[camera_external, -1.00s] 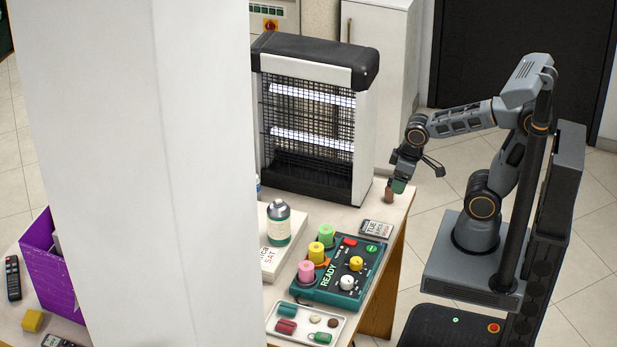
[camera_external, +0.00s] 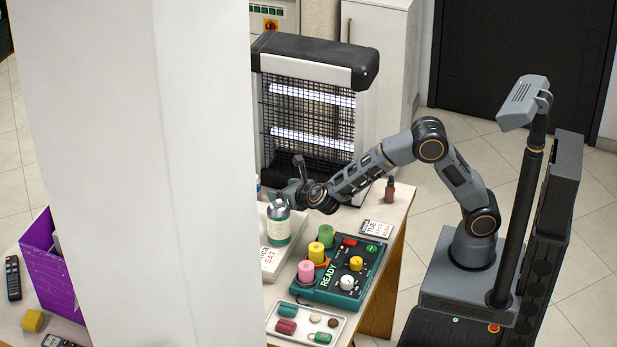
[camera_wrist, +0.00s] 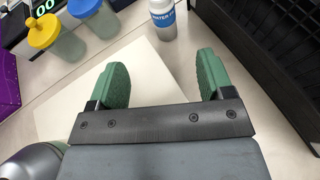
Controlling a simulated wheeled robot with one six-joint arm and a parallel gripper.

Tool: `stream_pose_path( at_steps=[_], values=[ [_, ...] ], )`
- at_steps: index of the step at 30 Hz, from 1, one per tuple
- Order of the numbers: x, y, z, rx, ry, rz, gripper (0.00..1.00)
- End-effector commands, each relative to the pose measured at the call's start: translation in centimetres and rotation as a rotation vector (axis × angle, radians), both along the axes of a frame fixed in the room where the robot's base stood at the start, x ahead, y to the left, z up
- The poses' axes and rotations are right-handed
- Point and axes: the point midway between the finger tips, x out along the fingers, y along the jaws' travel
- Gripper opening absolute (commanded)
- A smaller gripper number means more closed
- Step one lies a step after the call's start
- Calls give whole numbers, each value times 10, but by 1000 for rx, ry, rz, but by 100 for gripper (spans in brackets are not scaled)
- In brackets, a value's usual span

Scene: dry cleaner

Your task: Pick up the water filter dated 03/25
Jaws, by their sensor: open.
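A white bottle with a blue label reading "WATER F…" (camera_wrist: 163,20) stands at the top middle of the wrist view, partly cut off by the frame edge. No date is readable on it. A small white and blue item (camera_external: 258,187), possibly the same bottle, shows beside the pillar in the external view, mostly hidden. My gripper (camera_wrist: 162,82) has its green fingers wide apart and nothing between them. The bottle stands beyond the fingertips, apart from them.
A white pillar (camera_external: 200,170) hides much of the table. A silver-topped bottle (camera_external: 278,224) stands close by my gripper. A teal device (camera_external: 337,275), a tray (camera_external: 303,335) and a brown dropper bottle (camera_external: 390,190) are also on the table.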

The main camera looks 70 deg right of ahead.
Motion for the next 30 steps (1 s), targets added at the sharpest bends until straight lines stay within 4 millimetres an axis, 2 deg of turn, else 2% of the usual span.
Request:
stream_pose_path(
  at_steps=[12,23,30],
  values=[
    [53,-28,-25,-19,15,4,74],
    [74,-38,-35,-19,15,4,74],
    [101,-53,-44,-18,14,4,74]
  ],
)
